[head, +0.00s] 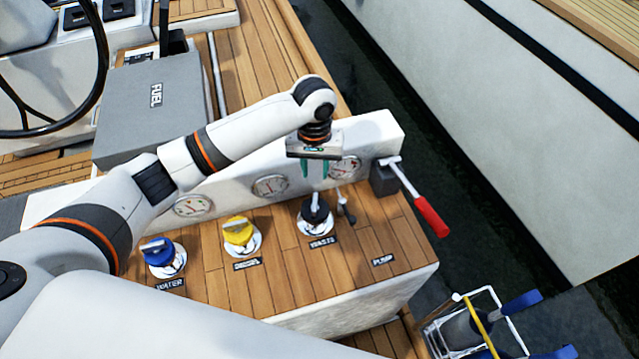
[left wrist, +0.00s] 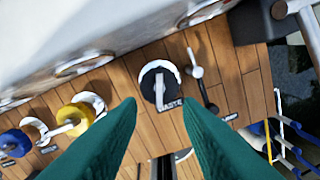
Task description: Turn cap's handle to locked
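Three deck caps sit in white rings on the teak top: a blue cap (head: 158,252) labelled WATER, a yellow cap (head: 238,232) and a black cap (head: 313,216) labelled WASTE. Each has a raised handle bar. The task does not say which cap. My left gripper (head: 315,170) points down above the black cap, apart from it. In the left wrist view, the teal fingers of my left gripper (left wrist: 160,110) are spread and empty, with the black cap (left wrist: 150,88) just beyond the gap between their tips. The yellow cap (left wrist: 74,118) is to the left. My right gripper is not in view.
A small lever (head: 345,210) stands close right of the black cap. A red-handled pump lever (head: 428,212) juts out at the right. A white gauge panel (head: 230,185) rises behind the caps. A grey FUEL box (head: 150,110) is behind left. A rack with blue handles (head: 480,325) is front right.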

